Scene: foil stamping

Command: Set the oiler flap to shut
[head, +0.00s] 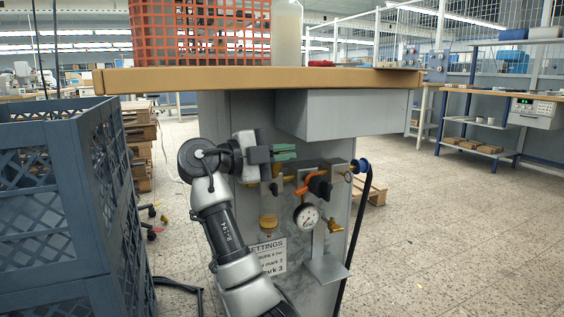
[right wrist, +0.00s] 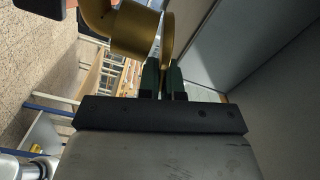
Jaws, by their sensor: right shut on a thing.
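My right gripper (head: 288,152) is beneath the table, at the top of the valve and gauge assembly, with its green fingers pointing right. In the right wrist view its two fingers (right wrist: 164,80) are closed on the lower edge of a thin brass disc, which looks like the oiler flap (right wrist: 167,40). The disc stands beside the end of a wider brass cylinder (right wrist: 130,28), which looks like the oiler body. In the head view the gripper hides most of the oiler, so the flap's exact angle cannot be told. My left gripper is not in view.
Below the gripper are a pressure gauge (head: 307,216), an orange lever (head: 306,185), a brass cup (head: 268,222) and a blue fitting (head: 361,165) with a black hose. The tabletop (head: 250,80) is just above. Blue crates (head: 40,200) stand at left.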

